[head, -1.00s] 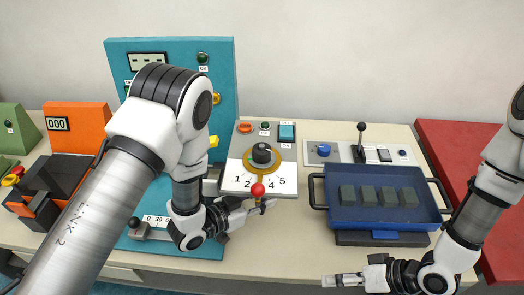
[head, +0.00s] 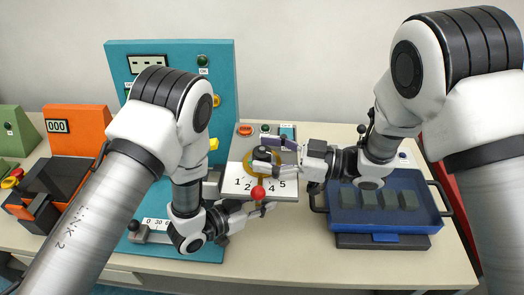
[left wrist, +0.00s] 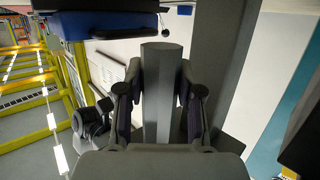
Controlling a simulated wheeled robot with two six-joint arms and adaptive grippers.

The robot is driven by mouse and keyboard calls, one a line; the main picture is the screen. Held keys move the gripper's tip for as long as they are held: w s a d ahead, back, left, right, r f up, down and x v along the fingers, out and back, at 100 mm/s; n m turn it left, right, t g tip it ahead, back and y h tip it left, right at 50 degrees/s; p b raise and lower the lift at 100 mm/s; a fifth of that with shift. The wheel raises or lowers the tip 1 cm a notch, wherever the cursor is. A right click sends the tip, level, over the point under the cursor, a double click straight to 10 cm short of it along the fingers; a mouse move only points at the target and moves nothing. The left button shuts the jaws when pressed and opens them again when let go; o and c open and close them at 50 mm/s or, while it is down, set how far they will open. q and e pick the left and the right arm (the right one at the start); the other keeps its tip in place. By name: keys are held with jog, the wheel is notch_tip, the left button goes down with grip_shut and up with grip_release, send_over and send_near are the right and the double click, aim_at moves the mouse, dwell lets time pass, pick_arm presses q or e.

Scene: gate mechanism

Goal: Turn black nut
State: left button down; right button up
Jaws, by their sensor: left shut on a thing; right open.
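The black nut (head: 261,154) sits on the yellow ring of the numbered panel (head: 236,184). My right gripper (head: 268,157) reaches in from the right, open, with its fingers on either side of the nut. Whether they touch it I cannot tell. My left gripper (head: 256,209) is shut at the red-knobbed lever (head: 258,193) in front of the panel; the knob shows just above its fingers. In the left wrist view a grey bar (left wrist: 162,95) stands between the left fingers. The right gripper partly hides the panel and the ring.
A blue tray (head: 385,221) with several dark blocks stands on the right, partly behind my right arm. A teal panel (head: 170,50) rises behind my left arm. An orange box (head: 80,125) stands at the left. The front right of the table (head: 300,262) is clear.

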jog(key=shift+w+a, duration=0.1)
jog(key=shift+a, duration=0.5)
jog(key=c, duration=1.2)
jog(key=shift+o, duration=0.2)
jog(key=shift+n+g, duration=1.2)
jog(key=shift+g, duration=0.6)
jog(key=n+g, duration=0.2)
jog(key=g, duration=0.2)
jog(key=o, duration=1.2)
jog(key=shift+c, duration=0.2)
jog(key=shift+d, duration=0.15)
jog(key=v, duration=1.1)
jog(key=shift+d+r, duration=0.2)
jog(key=shift+d, duration=0.2)
